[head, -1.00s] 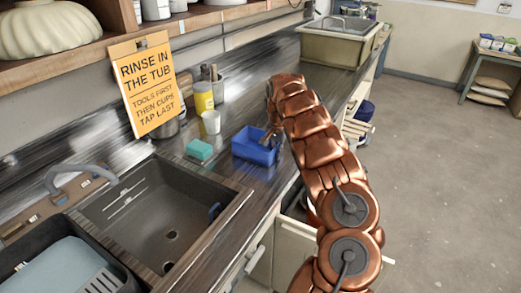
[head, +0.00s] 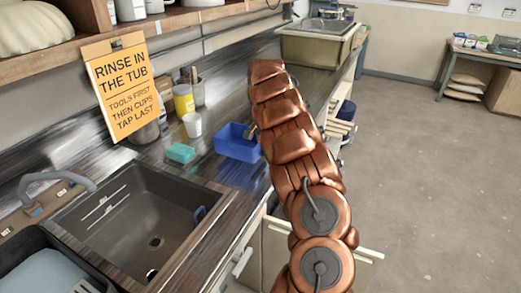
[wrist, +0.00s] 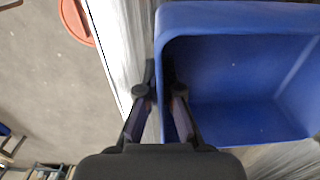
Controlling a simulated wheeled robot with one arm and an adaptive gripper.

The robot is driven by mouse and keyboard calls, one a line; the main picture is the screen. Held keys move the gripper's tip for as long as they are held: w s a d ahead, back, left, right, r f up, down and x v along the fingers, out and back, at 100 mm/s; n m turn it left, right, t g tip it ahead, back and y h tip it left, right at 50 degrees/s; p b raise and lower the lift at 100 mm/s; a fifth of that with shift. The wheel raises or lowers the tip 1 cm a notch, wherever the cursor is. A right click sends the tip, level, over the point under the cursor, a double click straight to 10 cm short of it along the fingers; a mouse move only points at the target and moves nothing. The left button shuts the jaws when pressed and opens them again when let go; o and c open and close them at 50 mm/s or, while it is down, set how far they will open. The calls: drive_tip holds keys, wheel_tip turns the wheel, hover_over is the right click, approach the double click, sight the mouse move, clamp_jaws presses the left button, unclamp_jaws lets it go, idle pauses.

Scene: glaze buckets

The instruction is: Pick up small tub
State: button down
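The small tub (head: 236,143) is a blue, open-topped rectangular box at the front edge of the dark counter (head: 212,178), right of a teal sponge (head: 181,153). Its empty inside fills the upper right of the wrist view (wrist: 250,85). My gripper (wrist: 160,85) straddles the tub's left wall in the wrist view, one finger outside and one inside. The fingers look closed on that wall. In the head view my copper arm hides most of the gripper. The tub looks upright; whether its base clears the counter is hard to tell.
A white cup (head: 192,124), a yellow container (head: 183,100) and a tool holder stand behind the tub. A dark sink (head: 135,220) lies to the left, a beige basin (head: 318,48) at the far end. The floor at right is open.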

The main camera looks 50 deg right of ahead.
drive_tip(key=s+a+b, duration=0.2)
drive_tip(key=s+a, duration=0.1)
drive_tip(key=s, duration=0.3)
drive_tip(key=s+a+r+b, duration=0.1)
drive_tip(key=s+a+b, duration=0.1)
drive_tip(key=s+a, duration=0.2)
drive_tip(key=shift+s+r, duration=0.15)
drive_tip(key=shift+s, duration=0.75)
